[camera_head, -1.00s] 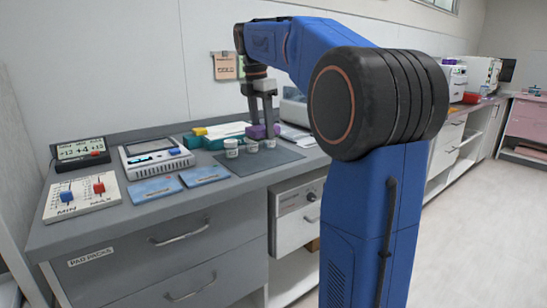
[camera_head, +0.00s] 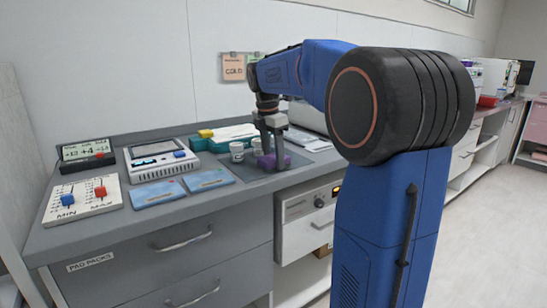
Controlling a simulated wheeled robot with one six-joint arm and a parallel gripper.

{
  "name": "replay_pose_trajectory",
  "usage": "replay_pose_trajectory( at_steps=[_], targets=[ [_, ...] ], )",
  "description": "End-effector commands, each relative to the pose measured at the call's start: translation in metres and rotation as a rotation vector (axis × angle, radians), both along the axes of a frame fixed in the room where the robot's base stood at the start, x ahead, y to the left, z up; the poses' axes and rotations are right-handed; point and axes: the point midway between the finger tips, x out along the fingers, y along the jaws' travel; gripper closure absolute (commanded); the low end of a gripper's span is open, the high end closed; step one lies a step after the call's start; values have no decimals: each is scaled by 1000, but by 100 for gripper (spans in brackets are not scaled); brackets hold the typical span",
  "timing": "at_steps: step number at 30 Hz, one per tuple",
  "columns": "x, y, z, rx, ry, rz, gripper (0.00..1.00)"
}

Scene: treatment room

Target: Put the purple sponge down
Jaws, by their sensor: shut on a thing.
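The purple sponge (camera_head: 268,162) is between the fingers of my gripper (camera_head: 272,164), low over the right part of the dark grey mat (camera_head: 232,159) on the counter. My gripper points down and is shut on the sponge. The fingers hide part of it. I cannot tell whether its underside touches the mat. White cups (camera_head: 237,152) stand on the mat just left of and behind the sponge.
A teal tray (camera_head: 200,144) with a yellow item is behind the mat. Blue packs (camera_head: 158,193), a white device (camera_head: 158,158), a slider panel (camera_head: 80,200) and a display (camera_head: 86,154) fill the counter's left. Papers (camera_head: 318,145) lie to the right.

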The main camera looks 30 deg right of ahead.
Motion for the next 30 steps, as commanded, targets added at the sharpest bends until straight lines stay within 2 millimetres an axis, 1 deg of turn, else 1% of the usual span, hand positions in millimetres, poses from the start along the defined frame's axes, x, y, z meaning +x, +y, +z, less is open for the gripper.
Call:
replay_pose_trajectory(
  at_steps=[7,8,9,10,18,22,26,30],
  targets=[
    [0,0,-3,0,1,0,75],
    [0,0,-3,0,0,0,46],
    [0,0,-3,0,0,0,36],
    [0,0,-2,0,0,0,32],
    [0,0,-2,0,0,0,32],
    [0,0,3,0,0,0,32],
    [1,2,20,0,-2,0,32],
    [1,5,46,-1,-3,0,32]
  ],
)
